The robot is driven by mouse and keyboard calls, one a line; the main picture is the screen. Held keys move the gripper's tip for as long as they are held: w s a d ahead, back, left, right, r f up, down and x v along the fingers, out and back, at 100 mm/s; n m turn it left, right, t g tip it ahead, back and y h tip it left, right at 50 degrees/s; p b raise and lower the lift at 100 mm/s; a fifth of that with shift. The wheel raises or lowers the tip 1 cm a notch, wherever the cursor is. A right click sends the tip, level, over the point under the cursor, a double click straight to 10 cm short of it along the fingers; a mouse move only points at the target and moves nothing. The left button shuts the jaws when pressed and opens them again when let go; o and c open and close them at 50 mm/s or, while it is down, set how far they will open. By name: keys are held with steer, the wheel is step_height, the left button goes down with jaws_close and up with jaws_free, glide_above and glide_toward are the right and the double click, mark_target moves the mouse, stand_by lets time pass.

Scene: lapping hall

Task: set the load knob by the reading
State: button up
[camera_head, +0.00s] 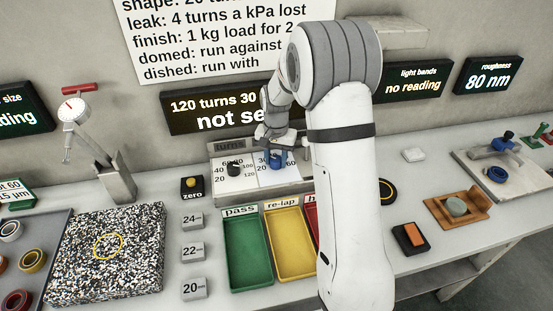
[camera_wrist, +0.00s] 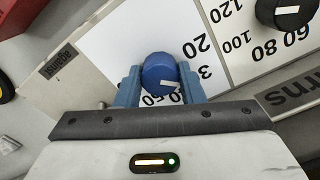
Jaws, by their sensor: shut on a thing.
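The blue knob (camera_wrist: 160,70) with a white pointer mark sits on a white numbered dial plate (camera_wrist: 110,45). My gripper (camera_wrist: 160,90) has its two blue fingers on either side of this knob and is shut on it. In the wrist view the white mark points down and right, towards the lower numbers, which the knob and fingers partly hide. In the head view my gripper (camera_head: 275,158) is over the right half of the panel. A dark display (camera_head: 200,112) behind it reads "120 turns 30" and "not se", the rest hidden by my arm.
A black knob (camera_head: 234,169) labelled turns is left of my gripper; it also shows in the wrist view (camera_wrist: 286,12). Green (camera_head: 247,282) and yellow (camera_head: 291,275) trays stand in front of the panel. A zero button (camera_head: 192,184) is at left.

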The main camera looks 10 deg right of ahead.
mark_target(276, 159)
steer(key=m, duration=0.4)
steer(key=shift+m+b, duration=0.3)
steer(key=shift+m, duration=2.3)
steer(key=shift+w, duration=0.1)
steer(key=o, duration=1)
steer(key=shift+r, duration=0.1)
step_height(276, 159, up, 8)
steer(key=shift+f, duration=0.15)
